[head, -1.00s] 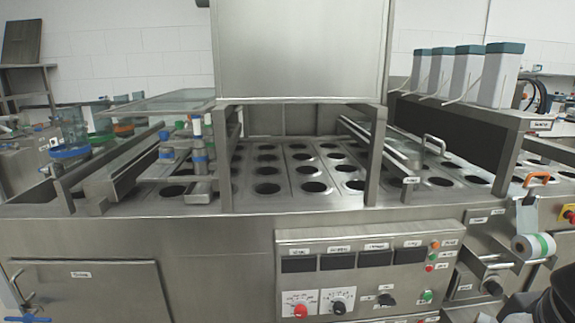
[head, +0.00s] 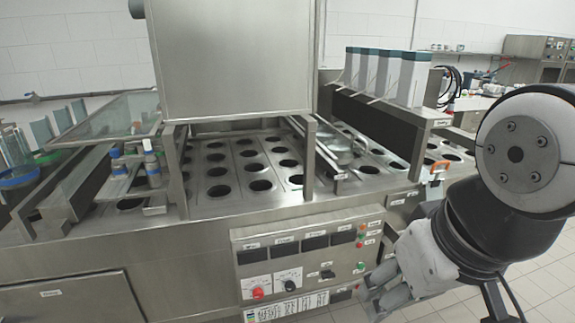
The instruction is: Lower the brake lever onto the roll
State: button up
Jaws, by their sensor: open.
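An orange handle (head: 439,167), which may be the brake lever, shows above a pale bracket at the right end of the machine in the head view. It appears raised. The roll is hidden behind my arm. My gripper (head: 378,290) is at the lower right, in front of the control panel, to the left of and below the orange handle. It is open, with nothing seen between its fingers, and apart from the handle.
The steel cup filler (head: 200,248) fills the left and middle, with rows of round holes on top. Its control panel (head: 308,262) faces me close to my gripper. Several white containers with teal lids (head: 411,80) stand behind. Tiled floor (head: 535,290) is open at right.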

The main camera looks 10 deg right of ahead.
aim_at(435, 183)
jog(key=z, duration=0.95)
